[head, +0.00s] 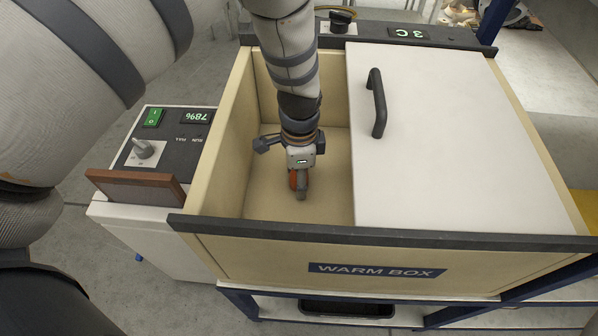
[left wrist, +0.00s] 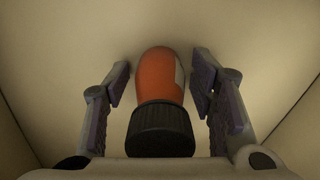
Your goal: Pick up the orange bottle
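The orange bottle (left wrist: 158,76) has a rounded orange body, a black ribbed cap (left wrist: 160,128) toward the camera and a pale label at its right edge. In the left wrist view it lies between the two fingers of my left gripper (left wrist: 158,88), which is open, with a visible gap on each side. In the head view my left gripper (head: 299,184) points down inside the open part of the warm box (head: 235,120). My right gripper is not in view.
A white lid (head: 445,140) with a black handle (head: 377,103) covers the box's right part. Box walls stand close around my left gripper. A control box (head: 165,150) with a brown board (head: 136,187) stands to the left.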

